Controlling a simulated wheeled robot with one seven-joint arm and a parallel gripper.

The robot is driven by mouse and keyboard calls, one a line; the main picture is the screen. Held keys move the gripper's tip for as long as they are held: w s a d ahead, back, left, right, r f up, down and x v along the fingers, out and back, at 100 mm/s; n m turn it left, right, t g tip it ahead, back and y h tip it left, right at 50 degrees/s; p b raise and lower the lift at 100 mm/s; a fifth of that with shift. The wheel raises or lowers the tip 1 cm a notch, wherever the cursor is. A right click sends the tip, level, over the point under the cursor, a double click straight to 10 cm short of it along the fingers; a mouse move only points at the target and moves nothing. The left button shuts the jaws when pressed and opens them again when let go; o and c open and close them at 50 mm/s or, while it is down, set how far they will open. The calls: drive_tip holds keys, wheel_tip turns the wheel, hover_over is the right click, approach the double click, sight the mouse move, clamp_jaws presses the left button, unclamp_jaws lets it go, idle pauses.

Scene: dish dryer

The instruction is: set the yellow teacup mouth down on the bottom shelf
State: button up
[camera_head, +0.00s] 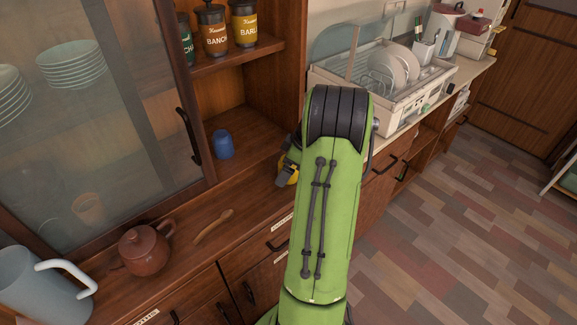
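A yellow teacup (285,173) shows only in part, at the left side of my green arm, by the right end of the cabinet's bottom shelf (248,133). My gripper (287,178) is mostly hidden behind my arm. Its dark grey parts overlap the yellow teacup, but I cannot see both fingers or whether they grip it. I cannot tell which way the cup's mouth faces or whether it touches the wood. A blue cup (223,145) stands on the bottom shelf, apparently mouth down.
Jars (214,32) stand on the shelf above. A glass door (90,110) with a dark handle covers the left side. A brown teapot (145,250), wooden spoon (213,226) and pale pitcher (38,285) occupy the front ledge. A dish dryer (385,75) stands right. Bare shelf lies right of the blue cup.

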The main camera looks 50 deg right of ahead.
drive_tip(key=shift+r, duration=0.1)
drive_tip(key=p+v, duration=0.5)
drive_tip(key=v, duration=1)
drive_tip(key=shift+r, duration=0.3)
